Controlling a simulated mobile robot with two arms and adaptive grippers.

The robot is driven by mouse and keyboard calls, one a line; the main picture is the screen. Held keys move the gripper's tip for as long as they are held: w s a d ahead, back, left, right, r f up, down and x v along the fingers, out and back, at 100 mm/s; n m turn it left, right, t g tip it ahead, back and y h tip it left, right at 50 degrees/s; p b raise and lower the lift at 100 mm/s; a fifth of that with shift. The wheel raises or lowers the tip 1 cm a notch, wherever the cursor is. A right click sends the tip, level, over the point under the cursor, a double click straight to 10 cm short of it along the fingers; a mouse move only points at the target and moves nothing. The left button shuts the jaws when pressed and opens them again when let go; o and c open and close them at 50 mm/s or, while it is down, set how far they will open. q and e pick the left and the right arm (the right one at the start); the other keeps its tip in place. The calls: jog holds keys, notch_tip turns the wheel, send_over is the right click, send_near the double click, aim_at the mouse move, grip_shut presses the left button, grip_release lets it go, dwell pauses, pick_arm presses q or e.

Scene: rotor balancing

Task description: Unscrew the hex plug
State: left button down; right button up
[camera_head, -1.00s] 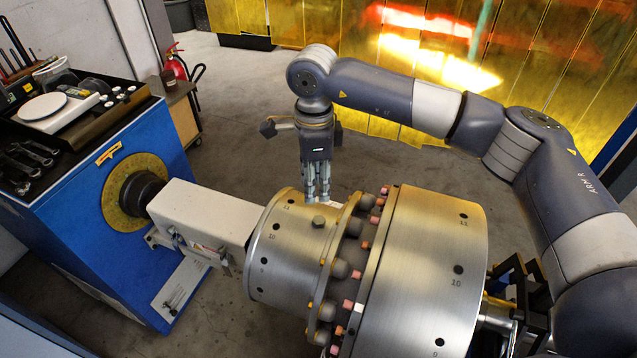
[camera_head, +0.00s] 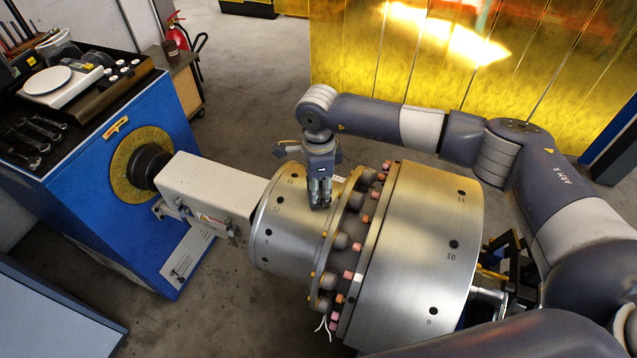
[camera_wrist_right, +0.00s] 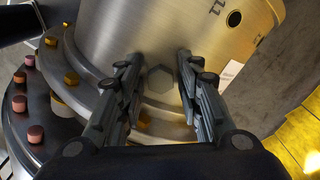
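The hex plug (camera_wrist_right: 160,79) is a grey hexagonal head on the curved metal of the rotor's smaller drum (camera_head: 285,235). It shows between the fingers in the right wrist view; in the head view the fingers hide it. My right gripper (camera_wrist_right: 158,68) is open, with one finger on each side of the plug and visible gaps between. In the head view the right gripper (camera_head: 319,203) points down at the top of the smaller drum. I cannot tell whether the fingertips touch the drum. My left gripper is not in view.
The rotor's larger drum (camera_head: 420,240) and a flange ring with several pink-tipped bolts stand right beside the gripper. A white spindle housing (camera_head: 207,191) joins the rotor to the blue machine (camera_head: 85,210). Yellow curtains (camera_head: 440,90) hang behind my right arm.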

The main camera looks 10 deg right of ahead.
grip_shut()
jog(key=n+b, duration=0.3)
jog(key=n, duration=0.1)
jog(key=n+b, duration=0.3)
jog(key=n, duration=0.1)
jog(key=n+b, duration=0.3)
jog(key=shift+s+d+f+n+b, duration=0.1)
jog(key=shift+s+d+n+b, duration=0.15)
jog(key=shift+n+b, duration=0.5)
jog(key=shift+n, duration=0.25)
jog(key=n+b, duration=0.2)
jog(key=n, duration=0.1)
jog(key=shift+d+n, duration=0.1)
jog(key=shift+n, duration=0.2)
jog(key=shift+r+n, duration=0.25)
jog(key=shift+n, duration=0.65)
